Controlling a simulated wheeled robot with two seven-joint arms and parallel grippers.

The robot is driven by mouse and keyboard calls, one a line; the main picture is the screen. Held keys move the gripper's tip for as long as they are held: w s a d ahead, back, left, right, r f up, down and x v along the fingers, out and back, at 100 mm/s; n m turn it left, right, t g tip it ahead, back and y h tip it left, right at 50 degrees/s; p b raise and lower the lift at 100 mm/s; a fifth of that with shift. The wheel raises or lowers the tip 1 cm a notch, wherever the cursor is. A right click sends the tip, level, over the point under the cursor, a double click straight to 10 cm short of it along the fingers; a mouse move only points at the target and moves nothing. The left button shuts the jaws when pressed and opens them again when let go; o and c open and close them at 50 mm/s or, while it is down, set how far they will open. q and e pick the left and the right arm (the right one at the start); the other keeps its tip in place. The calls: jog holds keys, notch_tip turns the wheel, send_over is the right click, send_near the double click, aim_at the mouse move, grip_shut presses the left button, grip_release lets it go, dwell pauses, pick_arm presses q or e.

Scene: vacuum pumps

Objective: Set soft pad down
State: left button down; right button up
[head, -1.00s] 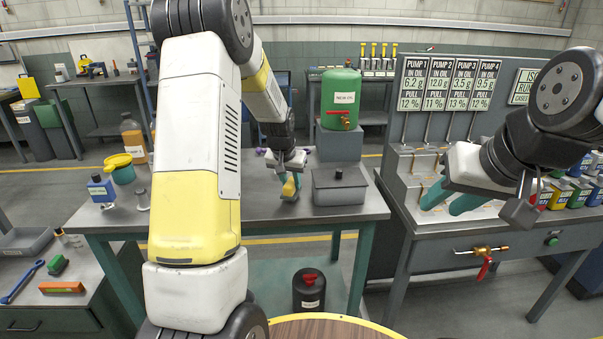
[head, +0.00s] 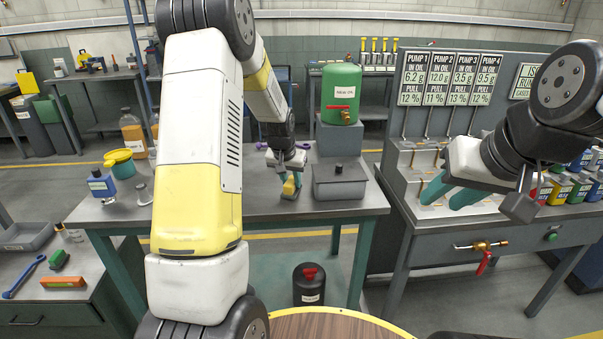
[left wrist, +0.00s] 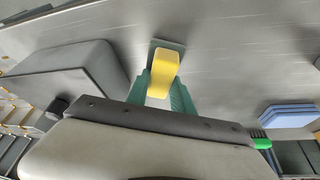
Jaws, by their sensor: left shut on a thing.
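The soft pad is a yellow block (left wrist: 162,72) with a grey-green base, between the fingers of my left gripper (left wrist: 168,95) in the left wrist view. In the head view the yellow pad (head: 289,186) shows at the fingertips of my left gripper (head: 291,185), low over the grey workbench (head: 230,215), beside the grey lidded box. My left gripper is shut on the pad. The pad's base is at or very near the bench top; I cannot tell if it touches. My right gripper (head: 452,192) is at the right by the pump panel, its teal fingers apart and empty.
The grey lidded box (head: 340,183) stands just right of the left gripper. A green oil drum (head: 341,95) is behind it. A yellow-lidded green jar (head: 121,164) and a blue container (head: 101,186) stand at the bench's left. The bench between is mostly clear.

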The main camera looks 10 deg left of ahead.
pick_arm(q)
jog(key=shift+f, duration=0.3)
jog(key=c, duration=1)
grip_release()
jog(key=v, duration=0.8)
jog(key=shift+f, duration=0.1)
grip_shut()
